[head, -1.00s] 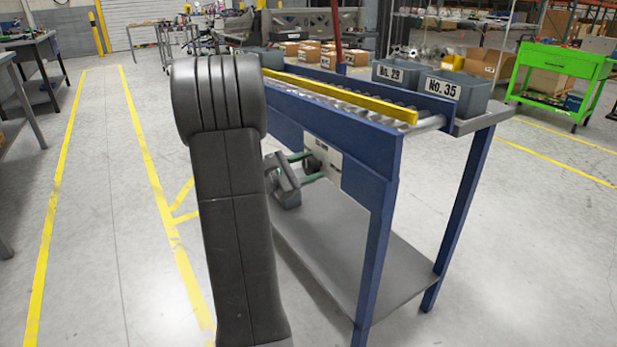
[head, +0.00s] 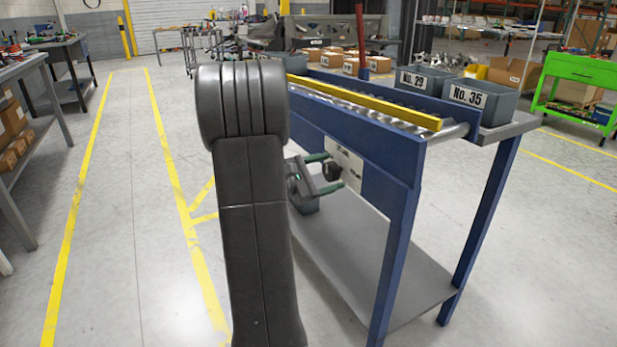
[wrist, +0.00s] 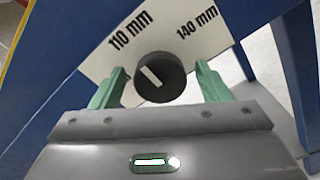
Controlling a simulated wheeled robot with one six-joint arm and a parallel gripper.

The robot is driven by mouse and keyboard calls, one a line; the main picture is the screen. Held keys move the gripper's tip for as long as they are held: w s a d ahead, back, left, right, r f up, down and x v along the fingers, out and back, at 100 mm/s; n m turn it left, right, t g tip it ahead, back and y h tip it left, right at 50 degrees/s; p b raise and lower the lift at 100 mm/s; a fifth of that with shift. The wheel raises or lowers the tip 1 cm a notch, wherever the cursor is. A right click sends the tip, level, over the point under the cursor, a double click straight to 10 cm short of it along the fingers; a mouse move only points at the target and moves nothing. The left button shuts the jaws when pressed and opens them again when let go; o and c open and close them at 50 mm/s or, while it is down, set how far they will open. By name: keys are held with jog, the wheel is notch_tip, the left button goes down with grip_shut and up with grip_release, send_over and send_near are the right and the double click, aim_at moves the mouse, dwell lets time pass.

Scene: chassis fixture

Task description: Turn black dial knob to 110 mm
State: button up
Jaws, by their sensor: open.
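The black dial knob (wrist: 160,77) sits on a white plate (wrist: 95,60) marked "110 mm" and "140 mm". Its white pointer line slants to the upper left, toward the "110 mm" side; whether it lines up exactly I cannot tell. My gripper (wrist: 159,69) is open, with one green finger on each side of the knob and visible gaps between. In the head view the knob (head: 332,173) is on the side of the blue conveyor bench (head: 345,130), between the fingers of my gripper (head: 335,171). My arm hides part of the bench.
A yellow rail (head: 370,104) runs along the bench top. Grey bins (head: 467,96) labelled "No. 29" and "No. 35" stand on its far side. The grey lower shelf (head: 380,265) lies below the gripper. A green cart (head: 580,85) stands at right. Floor at left is clear.

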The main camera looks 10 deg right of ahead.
jog(key=p+v, duration=0.2)
jog(key=v, duration=1.1)
jog(key=shift+p, duration=0.35)
jog(key=shift+a, duration=0.1)
jog(key=b+x, duration=0.3)
jog(key=x, duration=1)
jog(key=shift+w+d, duration=0.1)
jog(key=shift+d, duration=0.3)
jog(key=shift+a, duration=0.1)
